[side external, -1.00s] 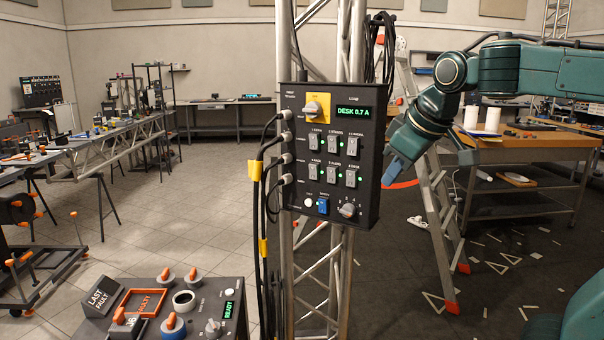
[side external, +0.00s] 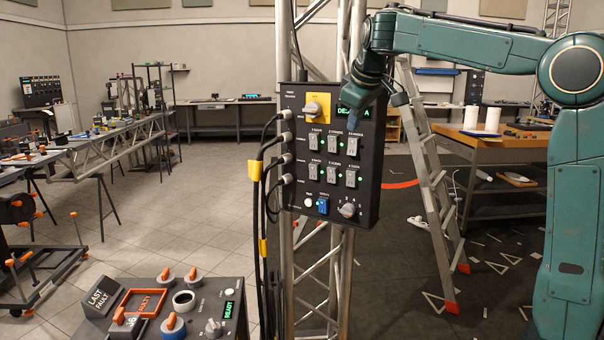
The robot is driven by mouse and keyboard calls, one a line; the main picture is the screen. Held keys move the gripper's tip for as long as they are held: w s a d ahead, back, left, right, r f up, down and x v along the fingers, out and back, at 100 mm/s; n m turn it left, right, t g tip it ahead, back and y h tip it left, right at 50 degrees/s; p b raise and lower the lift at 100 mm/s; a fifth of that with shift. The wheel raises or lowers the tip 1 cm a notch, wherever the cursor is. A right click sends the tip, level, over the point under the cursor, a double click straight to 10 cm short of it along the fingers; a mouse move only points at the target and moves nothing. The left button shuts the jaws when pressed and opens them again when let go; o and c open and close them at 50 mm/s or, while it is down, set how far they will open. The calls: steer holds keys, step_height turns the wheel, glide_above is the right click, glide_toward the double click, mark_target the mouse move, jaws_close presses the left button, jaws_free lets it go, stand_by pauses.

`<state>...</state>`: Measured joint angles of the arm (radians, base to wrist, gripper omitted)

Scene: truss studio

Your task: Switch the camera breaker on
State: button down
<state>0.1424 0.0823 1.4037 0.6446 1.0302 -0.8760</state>
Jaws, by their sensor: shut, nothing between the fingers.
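The black breaker panel (side external: 372,200) hangs upright on the truss. It has two rows of grey breaker switches, and their small labels are hard to read. The top-right switch (side external: 354,147) seems to be the camera breaker; I cannot tell its lever position for sure. Green lights show beside several other switches; I see none clearly beside this one. My gripper (side external: 352,122) is shut and empty, pointing down, just above the top-right switch in the picture. It covers part of the green-lettered display (side external: 366,113). I cannot tell whether it touches the panel.
A yellow-backed rotary knob (side external: 313,108) is at the panel's upper left. Lower down are a white button (side external: 309,202), a blue rocker (side external: 323,206) and a knob (side external: 348,210). Black cables (side external: 262,200) run down the left side. A ladder (side external: 432,190) stands behind to the right.

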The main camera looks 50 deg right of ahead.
mark_target(353, 146)
steer(key=shift+w+d, duration=0.1)
steer(key=shift+w, duration=0.05)
steer(key=shift+f, duration=0.1)
stand_by(0.3)
steer(key=x, duration=0.3)
steer(key=d+x, duration=0.1)
steer(key=x, duration=0.6)
steer(key=shift+w+d, duration=0.1)
steer(key=shift+d, duration=0.25)
steer(key=shift+w+d+f, duration=0.1)
steer(key=shift+w+d, duration=0.1)
steer(key=shift+d, duration=0.9)
steer(key=shift+d+f, duration=0.15)
steer(key=shift+d, duration=0.15)
steer(key=shift+r, duration=0.2)
